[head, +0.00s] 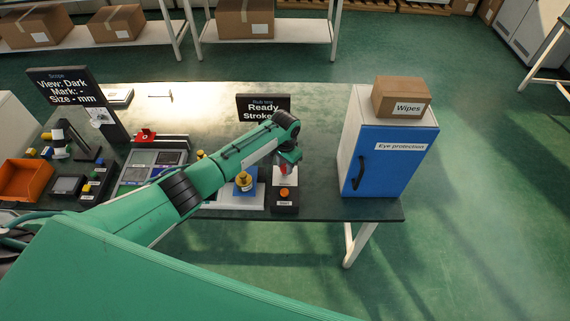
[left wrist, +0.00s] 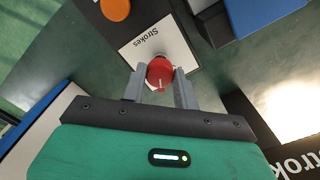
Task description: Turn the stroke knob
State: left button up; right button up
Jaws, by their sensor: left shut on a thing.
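The stroke knob (left wrist: 159,73) is red with a pale pointer mark, on a white plate (left wrist: 152,44) labelled "Strokes". My left gripper (left wrist: 160,70) has a finger on each side of the knob and is shut on it. In the head view my left gripper (head: 288,160) reaches down over the knob's panel near the table's front edge and hides most of the knob. The dark sign (head: 263,107) behind it reads "Ready" and "Strokes"; my arm covers the rest of that line. My right gripper is not in view.
An orange button (left wrist: 116,9) is on the same panel, in front of the knob. A blue-doored eye protection cabinet (head: 388,160) with a wipes box (head: 401,98) stands close on the right.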

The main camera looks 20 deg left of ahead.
aim_at(285, 167)
pick_arm(q)
jog(key=shift+m, duration=0.3)
jog(key=o, duration=1)
jog(key=shift+r, duration=0.15)
notch_tip(285, 167, up, 14)
jog(key=b, duration=0.3)
jog(key=shift+f, duration=0.2)
